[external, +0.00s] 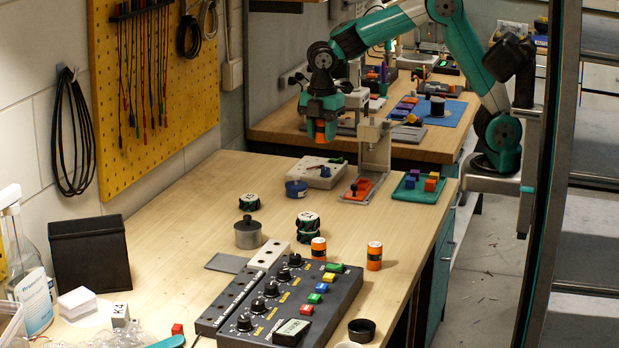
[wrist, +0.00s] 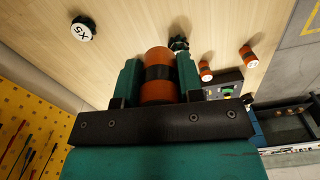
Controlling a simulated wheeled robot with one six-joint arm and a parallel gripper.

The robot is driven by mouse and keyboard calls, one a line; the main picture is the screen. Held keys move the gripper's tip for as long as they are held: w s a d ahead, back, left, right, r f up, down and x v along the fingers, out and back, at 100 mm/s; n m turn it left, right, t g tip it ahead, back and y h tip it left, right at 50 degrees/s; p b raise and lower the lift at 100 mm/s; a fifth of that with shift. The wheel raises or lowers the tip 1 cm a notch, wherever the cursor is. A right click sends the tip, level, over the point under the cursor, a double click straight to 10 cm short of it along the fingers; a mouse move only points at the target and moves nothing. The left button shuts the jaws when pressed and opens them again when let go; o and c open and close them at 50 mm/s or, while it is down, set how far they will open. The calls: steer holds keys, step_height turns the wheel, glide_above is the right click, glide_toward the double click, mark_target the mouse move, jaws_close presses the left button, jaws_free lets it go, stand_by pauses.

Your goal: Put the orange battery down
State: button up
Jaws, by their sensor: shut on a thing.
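My gripper (external: 324,112) is shut on an orange battery with a dark middle band. The held battery (wrist: 157,62) shows between the two green fingers in the wrist view. In the external view the held battery (external: 326,132) hangs below the fingers, above the far part of the wooden bench. Two similar orange batteries stand upright on the bench, one beside the control panel (external: 318,248) and one to its right (external: 374,256). In the wrist view these two (wrist: 205,72) (wrist: 248,57) stand apart from my gripper.
A dark control panel (external: 328,310) with knobs and coloured buttons fills the near bench. Green-and-black round pieces (external: 308,222), a metal pot (external: 247,235), a blue container (external: 296,188), a press stand (external: 375,145) and a green tray (external: 412,193) stand about. Bare wood (external: 345,222) lies between them.

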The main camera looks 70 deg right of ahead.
steer(key=s+a+n, duration=0.7)
steer(key=a, duration=0.1)
steer(key=n+p, duration=0.1)
steer(key=n, duration=0.5)
glide_above(358, 249)
step_height(358, 249, down, 16)
steer(key=shift+d+r, duration=0.1)
steer(key=shift+r, duration=0.1)
steer(key=shift+f, duration=2.1)
steer(key=o, duration=0.5)
steer(key=shift+f, duration=0.2)
steer(key=o, duration=0.5)
steer(key=shift+c, duration=0.2)
steer(key=shift+r, duration=0.1)
